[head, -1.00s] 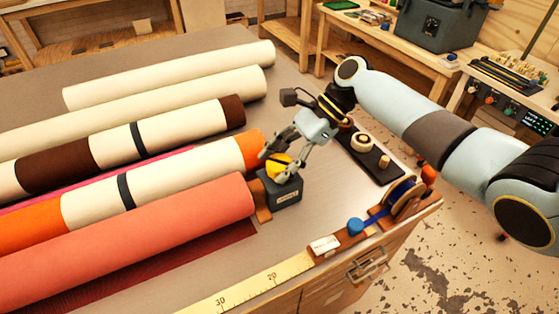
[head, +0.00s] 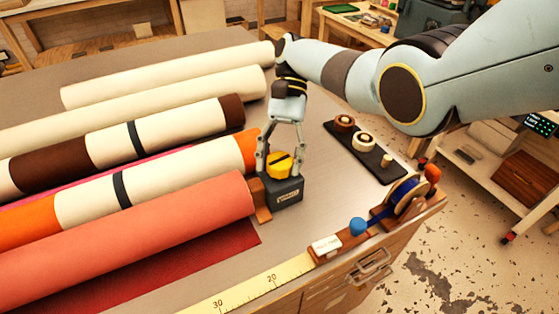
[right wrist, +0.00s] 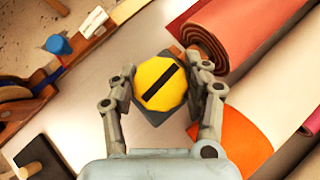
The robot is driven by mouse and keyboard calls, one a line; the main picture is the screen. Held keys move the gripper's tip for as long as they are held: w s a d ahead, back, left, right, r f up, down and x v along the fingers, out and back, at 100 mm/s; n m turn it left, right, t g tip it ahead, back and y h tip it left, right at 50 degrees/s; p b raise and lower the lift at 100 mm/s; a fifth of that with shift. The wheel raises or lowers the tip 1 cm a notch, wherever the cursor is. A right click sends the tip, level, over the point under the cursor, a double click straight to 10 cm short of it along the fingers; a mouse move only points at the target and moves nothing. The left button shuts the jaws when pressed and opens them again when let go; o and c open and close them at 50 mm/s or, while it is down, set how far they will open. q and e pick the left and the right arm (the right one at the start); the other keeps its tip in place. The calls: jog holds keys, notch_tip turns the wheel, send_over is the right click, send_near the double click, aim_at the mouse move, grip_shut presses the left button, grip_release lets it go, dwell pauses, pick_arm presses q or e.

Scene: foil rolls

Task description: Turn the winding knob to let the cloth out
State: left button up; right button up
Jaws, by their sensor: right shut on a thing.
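The winding knob (head: 279,163) is yellow and many-sided, with a black bar across its face. It sits on top of a dark grey box (head: 286,194) at the right end of the coral cloth roll (head: 130,235). My right gripper (head: 279,170) comes down from above, shut on the knob with one finger on each side. In the right wrist view the knob (right wrist: 160,84) lies between the fingers, its black bar slanting up to the right. A dark red strip of cloth (head: 215,255) lies flat on the table in front of the roll. My left gripper is not in view.
Several cream, brown and orange rolls (head: 170,95) lie behind the coral roll. A yellow measuring tape (head: 245,290) runs along the front edge to a blue-wheeled reel (head: 405,195). A black tray (head: 365,145) with small rolls stands right of my gripper.

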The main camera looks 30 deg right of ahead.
jog(key=n+g+h, duration=0.1)
jog(key=n, duration=0.2)
jog(key=shift+h, duration=0.4)
jog(key=n+g+h+b, duration=0.1)
jog(key=n+h, duration=0.1)
jog(key=n, duration=0.1)
jog(key=shift+n+h+b, duration=0.3)
jog(key=shift+f+n+h, duration=0.1)
jog(key=shift+n+h, duration=0.7)
jog(key=shift+n, duration=0.2)
jog(key=shift+n+h, duration=0.5)
jog(key=shift+n, duration=0.1)
jog(key=shift+s+n+h+p, duration=0.1)
jog(key=shift+n+h+p, duration=0.4)
jog(key=shift+n+h, duration=0.7)
jog(key=shift+n+t+h+p, duration=0.4)
jog(key=shift+n+h+p, duration=0.1)
jog(key=shift+n, duration=0.6)
jog(key=shift+n+t+h+p, duration=0.5)
jog(key=shift+n+h+p, duration=0.2)
jog(key=shift+n, duration=0.7)
